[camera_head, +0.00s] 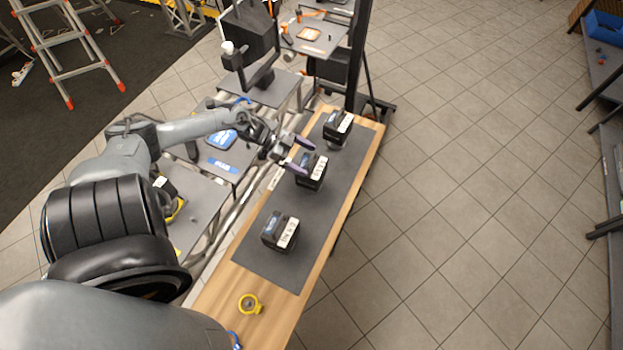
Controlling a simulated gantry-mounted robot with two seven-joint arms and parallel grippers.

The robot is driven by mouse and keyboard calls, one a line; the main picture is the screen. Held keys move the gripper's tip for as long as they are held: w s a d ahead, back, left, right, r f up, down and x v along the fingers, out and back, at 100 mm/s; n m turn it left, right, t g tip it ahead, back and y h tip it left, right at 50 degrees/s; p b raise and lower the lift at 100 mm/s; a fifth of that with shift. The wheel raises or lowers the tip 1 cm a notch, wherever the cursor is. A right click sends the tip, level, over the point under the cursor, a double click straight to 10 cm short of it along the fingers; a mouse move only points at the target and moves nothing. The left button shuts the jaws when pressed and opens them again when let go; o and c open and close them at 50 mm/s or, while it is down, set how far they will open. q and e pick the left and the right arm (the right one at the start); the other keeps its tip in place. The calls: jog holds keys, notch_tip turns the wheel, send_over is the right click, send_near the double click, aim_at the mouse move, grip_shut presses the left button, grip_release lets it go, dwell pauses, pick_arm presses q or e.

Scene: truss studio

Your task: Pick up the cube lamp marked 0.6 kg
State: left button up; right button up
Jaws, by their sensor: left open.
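Three dark cube lamps with white labels stand in a row on a dark mat (266,258) on a wooden table. One is the near cube lamp (274,231), one the middle cube lamp (318,172), one the far cube lamp (333,128). The label print is too small to read, so I cannot tell which is marked 0.6 kg. My left gripper (299,155) is open, its two purple-tipped fingers over or beside the middle lamp's far left side. I cannot tell whether it touches the lamp. My right gripper is not in view.
A yellow ring-shaped object (250,303) lies on the bare wood at the table's near end. Grey carts (187,222) with blue items stand left of the table. A dark upright post (358,60) rises beyond its far end.

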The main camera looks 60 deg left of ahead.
pick_arm(q)
jog(key=shift+w+d+f, duration=0.2)
jog(key=shift+w+f, duration=0.05)
jog(key=shift+r, duration=0.1)
grip_shut()
dwell(0.4)
